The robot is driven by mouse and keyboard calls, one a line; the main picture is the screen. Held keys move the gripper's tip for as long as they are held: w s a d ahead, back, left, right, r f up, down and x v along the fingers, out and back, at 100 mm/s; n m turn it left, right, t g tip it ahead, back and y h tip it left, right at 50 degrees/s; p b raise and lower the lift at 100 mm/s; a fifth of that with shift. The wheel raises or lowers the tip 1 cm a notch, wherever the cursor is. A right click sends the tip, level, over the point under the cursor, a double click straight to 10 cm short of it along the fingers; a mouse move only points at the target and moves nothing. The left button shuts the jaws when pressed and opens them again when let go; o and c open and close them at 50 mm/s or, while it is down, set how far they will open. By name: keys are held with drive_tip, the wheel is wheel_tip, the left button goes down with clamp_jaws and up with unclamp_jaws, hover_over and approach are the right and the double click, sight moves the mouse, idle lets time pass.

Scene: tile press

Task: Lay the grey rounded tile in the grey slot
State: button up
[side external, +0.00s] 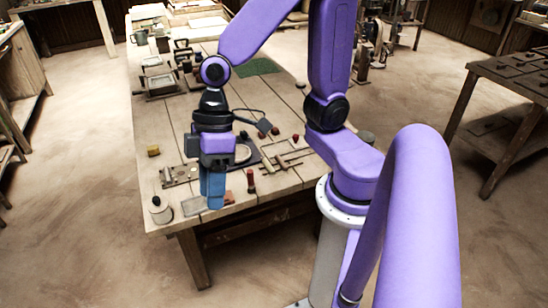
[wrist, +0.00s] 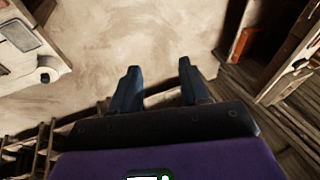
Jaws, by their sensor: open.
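My gripper (side external: 212,203) hangs over the near end of the wooden table in the side view, fingers pointing down. In the wrist view its two dark blue fingers (wrist: 158,72) stand apart with nothing between them. A flat grey piece (side external: 192,206) lies on the table just left of the fingers; I cannot tell whether it is the grey rounded tile or part of something else. A dark board (side external: 243,166) with a pale round shape lies partly hidden behind the gripper. The grey slot cannot be made out.
A spool-like object (side external: 160,209) stands near the table's front left corner. A plate with small parts (side external: 179,175), a yellow block (side external: 153,150), a red-handled tool (side external: 250,181) and a wooden frame (side external: 287,161) lie around the gripper.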

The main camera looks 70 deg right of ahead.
drive_tip(key=s+d+n+h, duration=0.3)
drive_tip(key=s+d, duration=0.4)
drive_tip(key=d, duration=0.4)
drive_tip(key=shift+s+t+h, duration=0.35)
drive_tip(key=shift+t+h, duration=0.05)
drive_tip(key=shift+h, duration=0.2)
drive_tip(key=shift+r, duration=0.1)
